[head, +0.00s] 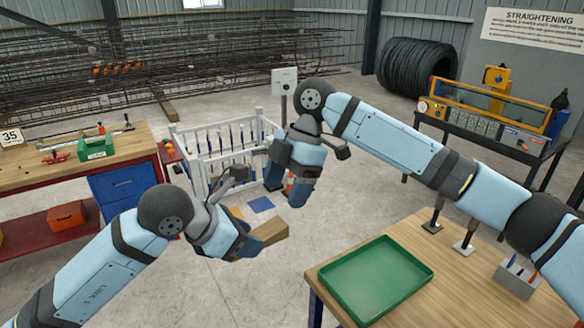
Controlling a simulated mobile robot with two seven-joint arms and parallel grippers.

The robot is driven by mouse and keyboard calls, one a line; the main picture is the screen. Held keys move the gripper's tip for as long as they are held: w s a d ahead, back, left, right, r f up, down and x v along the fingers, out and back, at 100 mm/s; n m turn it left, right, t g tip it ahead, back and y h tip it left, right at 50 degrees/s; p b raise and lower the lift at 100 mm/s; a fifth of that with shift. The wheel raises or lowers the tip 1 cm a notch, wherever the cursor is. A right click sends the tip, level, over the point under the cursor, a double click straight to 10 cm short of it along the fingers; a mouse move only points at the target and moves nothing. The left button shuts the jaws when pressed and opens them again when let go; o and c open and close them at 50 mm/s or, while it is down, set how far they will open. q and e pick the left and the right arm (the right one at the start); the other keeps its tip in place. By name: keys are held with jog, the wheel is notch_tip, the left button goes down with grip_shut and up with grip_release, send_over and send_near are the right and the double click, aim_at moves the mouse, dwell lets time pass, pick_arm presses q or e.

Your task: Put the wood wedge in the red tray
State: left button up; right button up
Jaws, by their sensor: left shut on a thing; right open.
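A light brown wooden piece, which looks like the wood wedge (272,230), is held in the head view's centre. My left gripper (246,241) is shut on it, above the floor and left of the right-hand wooden table. Part of the wedge is hidden by the fingers. My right gripper (300,190) is open, above and to the right of the wedge, pointing down. I see no tray that is clearly red; the tray on the right-hand table is a green tray (376,278), empty.
The right-hand table (455,243) also bears dark stands and a grey holder (516,277). A left workbench (40,170) holds a green box (97,148) and tools; a red-orange box (66,215) sits on its lower shelf. A white rack (205,150) stands behind my grippers.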

aim_at(272, 223)
jog(key=x, duration=0.7)
jog(key=shift+a+f, duration=0.1)
jog(key=shift+f, duration=0.2)
pick_arm(q)
jog(key=shift+d, duration=0.1)
pick_arm(e)
jog(key=c, duration=1)
pick_arm(q)
jog(key=o, duration=0.8)
jog(key=shift+s, duration=0.1)
pick_arm(e)
jog(key=shift+c, duration=0.4)
pick_arm(q)
jog(key=shift+o, duration=1)
